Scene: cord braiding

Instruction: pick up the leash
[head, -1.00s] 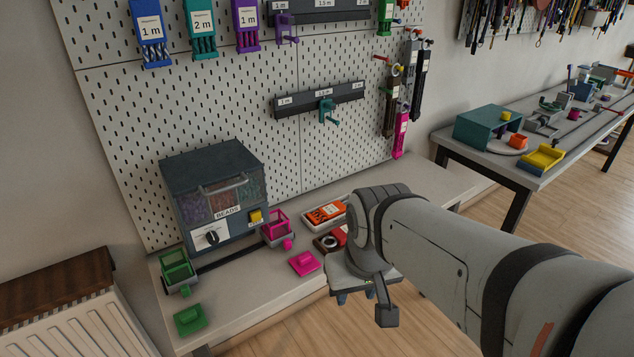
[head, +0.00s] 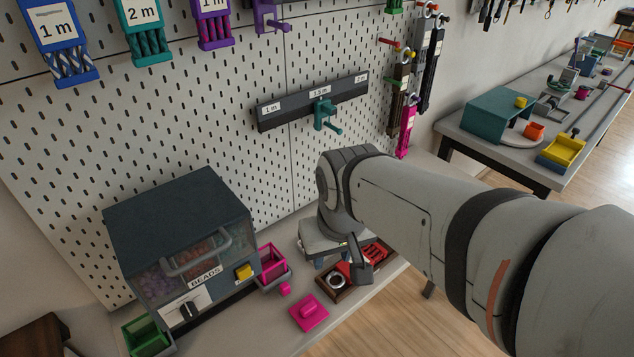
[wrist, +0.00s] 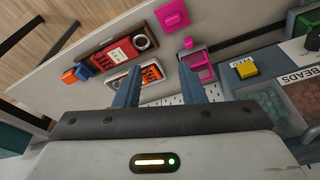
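My gripper (wrist: 159,72) is open and empty in the wrist view, its two blue fingers apart and pointing down over the bench. A white tray with an orange item (wrist: 150,74) shows between and beyond the fingers. Beside it is a dark wooden tray (wrist: 97,62) holding a red labelled packet (wrist: 116,54) and a metal ring (wrist: 141,43). The wooden tray also shows in the head view (head: 332,294), partly behind my gripper (head: 318,262). I cannot tell which item is the leash. Several strap-like items (head: 405,130) hang on the pegboard at right.
A bead dispenser (head: 180,250) stands on the bench at left, with a pink bin (head: 272,262) and a pink block (head: 309,312) near it. A dark bar with a teal hook (head: 322,113) is on the pegboard behind. A second table (head: 470,125) stands at right.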

